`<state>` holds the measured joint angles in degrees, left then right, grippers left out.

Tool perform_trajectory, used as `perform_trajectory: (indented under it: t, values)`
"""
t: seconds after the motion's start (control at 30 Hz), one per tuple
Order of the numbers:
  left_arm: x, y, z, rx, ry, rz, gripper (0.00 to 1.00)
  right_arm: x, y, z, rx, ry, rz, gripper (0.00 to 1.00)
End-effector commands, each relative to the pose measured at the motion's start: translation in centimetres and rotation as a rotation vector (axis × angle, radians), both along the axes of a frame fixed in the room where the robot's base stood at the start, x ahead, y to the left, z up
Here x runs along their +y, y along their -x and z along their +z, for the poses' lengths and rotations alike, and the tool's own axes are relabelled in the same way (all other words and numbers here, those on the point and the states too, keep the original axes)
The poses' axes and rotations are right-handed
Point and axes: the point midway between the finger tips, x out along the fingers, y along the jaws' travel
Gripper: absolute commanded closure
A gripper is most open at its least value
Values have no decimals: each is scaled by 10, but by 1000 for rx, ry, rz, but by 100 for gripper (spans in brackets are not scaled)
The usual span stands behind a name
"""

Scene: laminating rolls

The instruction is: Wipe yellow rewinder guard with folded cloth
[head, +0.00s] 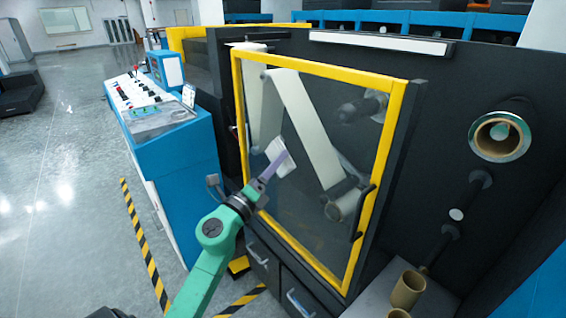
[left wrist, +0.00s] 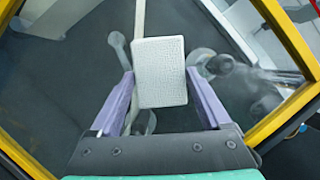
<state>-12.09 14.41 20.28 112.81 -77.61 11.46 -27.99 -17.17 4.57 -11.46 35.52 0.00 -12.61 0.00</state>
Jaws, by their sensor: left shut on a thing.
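The yellow rewinder guard (head: 391,137) is a yellow frame around a clear panel on the dark machine; its frame also shows in the left wrist view (left wrist: 287,38). My left gripper (head: 274,163) is in front of the panel's left part. It is shut on the folded cloth (head: 277,149), a white textured pad, which also shows between the purple fingers in the left wrist view (left wrist: 160,72). The cloth is at or very near the panel; I cannot tell whether it touches. My right gripper is not in view.
A blue control console (head: 172,140) stands left of the guard. A door handle (head: 363,212) juts out at the guard's right side. Cardboard cores (head: 407,289) stand at the lower right. Striped floor tape (head: 146,250) marks the floor, which is open at the far left.

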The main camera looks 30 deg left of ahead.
Motion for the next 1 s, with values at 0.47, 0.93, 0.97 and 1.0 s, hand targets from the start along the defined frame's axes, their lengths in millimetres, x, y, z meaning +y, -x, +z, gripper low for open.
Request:
perform_trajectory:
  t: [0.47,0.93,0.97,1.0]
  values:
    - [7,21,-2,1,0,2,63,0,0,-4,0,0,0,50]
    - [9,30,0,-1,0,1,63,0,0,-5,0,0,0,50]
    - [9,30,0,-1,0,1,63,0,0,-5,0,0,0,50]
    - [9,30,0,-1,0,1,63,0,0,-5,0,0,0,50]
